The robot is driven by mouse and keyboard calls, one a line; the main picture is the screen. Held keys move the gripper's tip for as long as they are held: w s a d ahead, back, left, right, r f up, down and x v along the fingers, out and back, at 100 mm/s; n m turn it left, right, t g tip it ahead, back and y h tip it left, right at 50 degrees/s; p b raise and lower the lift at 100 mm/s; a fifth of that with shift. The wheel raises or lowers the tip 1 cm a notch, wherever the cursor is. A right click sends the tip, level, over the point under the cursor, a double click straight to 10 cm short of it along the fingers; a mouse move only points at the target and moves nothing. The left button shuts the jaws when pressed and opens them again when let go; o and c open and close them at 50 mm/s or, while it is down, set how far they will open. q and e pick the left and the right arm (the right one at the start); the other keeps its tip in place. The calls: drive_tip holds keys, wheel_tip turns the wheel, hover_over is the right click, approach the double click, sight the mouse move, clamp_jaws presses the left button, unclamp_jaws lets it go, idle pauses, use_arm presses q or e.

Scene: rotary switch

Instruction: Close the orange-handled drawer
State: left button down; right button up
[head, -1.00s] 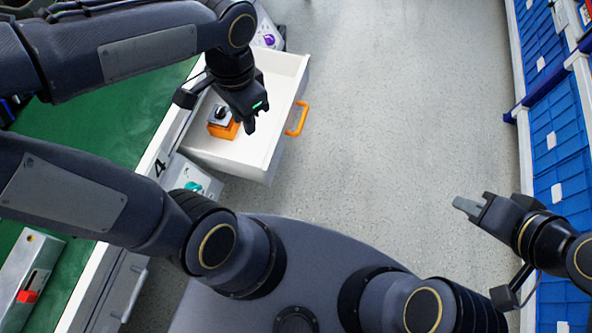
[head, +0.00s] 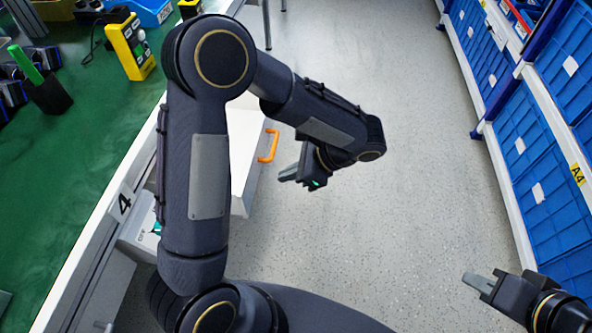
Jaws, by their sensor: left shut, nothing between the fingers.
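The white drawer (head: 243,180) with the orange handle (head: 268,146) stands open, sticking out from the workbench. My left arm covers most of it, so its inside is hidden. My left gripper (head: 286,176) is shut and empty. In the picture it is just to the right of and below the orange handle, apart from it, with its fingers pointing left toward the drawer front. My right gripper (head: 474,281) is at the lower right, far from the drawer. Its fingers look together, with nothing seen between them.
The green workbench top (head: 80,190) lies on the left, with a yellow device (head: 132,45) and a blue bin (head: 150,10) at the back. Racks of blue crates (head: 520,125) line the right. The grey floor (head: 420,120) between them is clear.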

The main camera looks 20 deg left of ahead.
sight(247, 183)
use_arm(q)
drive_tip(key=a+f, duration=0.1)
drive_tip(key=a, duration=0.1)
drive_tip(key=s+a+f, duration=0.1)
drive_tip(key=a, duration=0.1)
drive_tip(key=a+f, duration=0.1)
drive_tip(key=a, duration=0.1)
drive_tip(key=shift+s+a+f+b, duration=0.15)
drive_tip(key=shift+s+f+b, duration=0.1)
drive_tip(key=shift+b, duration=0.15)
drive_tip(key=shift+s+a+r, duration=0.1)
drive_tip(key=shift+s+a, duration=0.05)
drive_tip(key=shift+a, duration=0.3)
drive_tip(key=shift+a, duration=0.1)
drive_tip(key=s+a, duration=0.3)
drive_tip(key=a, duration=0.9)
drive_tip(key=s+a, duration=0.2)
drive_tip(key=a, duration=1)
drive_tip(key=shift+s+p, duration=0.4)
drive_tip(key=shift+p, duration=0.05)
drive_tip(key=shift+a+r, duration=0.1)
drive_tip(key=shift+r, duration=0.05)
